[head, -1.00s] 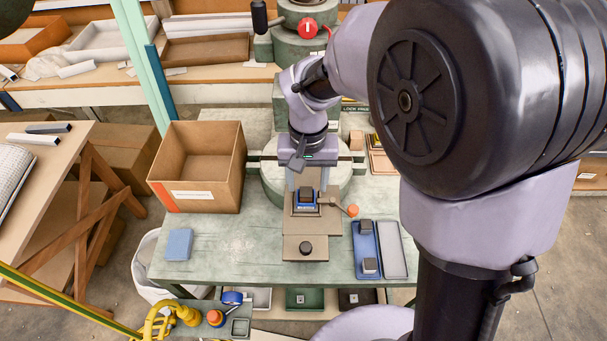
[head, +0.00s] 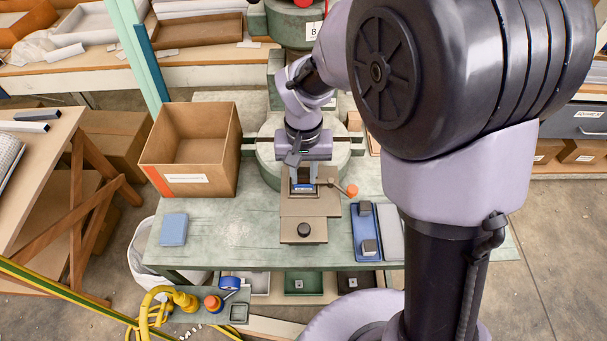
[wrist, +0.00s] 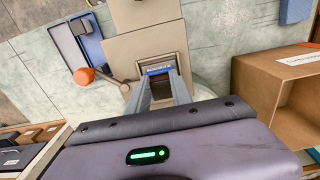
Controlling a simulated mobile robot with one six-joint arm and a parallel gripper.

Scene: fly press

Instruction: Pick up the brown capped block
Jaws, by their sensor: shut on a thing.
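My gripper (head: 303,182) points down over the brown press fixture (head: 303,208), its fingers shut on a small block at the fixture's square recess. Of the block, a blue edge (head: 303,187) shows below the fingers in the head view. In the wrist view the fingertips (wrist: 159,78) close on both sides of the block, and its blue edge (wrist: 158,70) faces the plate. A dark part lies between the fingers. The rest is hidden, and I cannot make out its cap colour or whether it is clear of the recess.
A lever with an orange knob (head: 351,190) stands just right of the fixture. A blue tray (head: 369,231) holds two dark blocks. A cardboard box (head: 195,150) stands left. A blue pad (head: 174,229) lies at the front left; the bench between is clear.

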